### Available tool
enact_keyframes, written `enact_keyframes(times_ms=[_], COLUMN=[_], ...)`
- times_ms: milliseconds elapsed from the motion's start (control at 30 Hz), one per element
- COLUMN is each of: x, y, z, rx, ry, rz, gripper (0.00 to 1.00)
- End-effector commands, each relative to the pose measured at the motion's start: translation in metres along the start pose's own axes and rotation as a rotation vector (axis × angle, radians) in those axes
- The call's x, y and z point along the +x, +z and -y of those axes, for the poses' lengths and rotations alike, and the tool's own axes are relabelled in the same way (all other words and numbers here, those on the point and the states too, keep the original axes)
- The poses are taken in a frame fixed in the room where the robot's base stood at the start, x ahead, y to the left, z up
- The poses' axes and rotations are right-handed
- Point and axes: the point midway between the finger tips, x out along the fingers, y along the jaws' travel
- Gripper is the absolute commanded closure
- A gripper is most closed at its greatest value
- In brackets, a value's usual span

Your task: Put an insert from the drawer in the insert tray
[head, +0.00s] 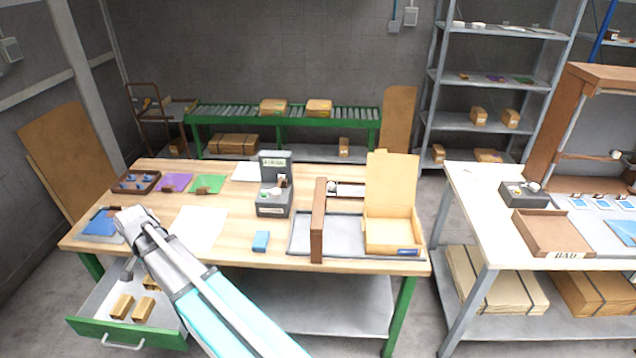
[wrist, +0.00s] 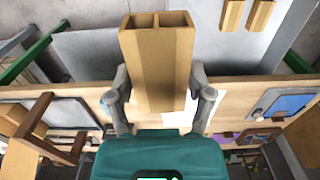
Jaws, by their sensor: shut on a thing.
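My gripper (wrist: 162,98) is shut on a tan cardboard insert (wrist: 158,70) with two open cells, its fingers on either side of it. In the head view my gripper (head: 128,270) hangs at the open drawer, partly behind my arm. The green-fronted drawer (head: 125,333) holds two tan inserts, one on the left (head: 121,306) and one on the right (head: 143,308); inserts also show at the top of the wrist view (wrist: 232,15).
An open cardboard box (head: 391,232) stands at the table's right end. A brown tray (head: 125,188) of blue parts is at the back left. White paper (head: 200,228) lies between.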

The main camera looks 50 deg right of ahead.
Motion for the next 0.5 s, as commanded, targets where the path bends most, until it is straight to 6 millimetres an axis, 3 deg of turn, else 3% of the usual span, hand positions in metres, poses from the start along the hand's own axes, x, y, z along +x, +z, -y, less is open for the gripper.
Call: enact_keyframes(times_ms=[33, 200, 500], x=[-0.018, -0.042, -0.059], y=[0.000, 0.000, 0.000], z=[0.000, 0.000, 0.000], rx=[0.000, 0.000, 0.000], ry=[0.000, 0.000, 0.000], rz=[0.000, 0.000, 0.000], gripper=[0.65, 0.65, 0.65])
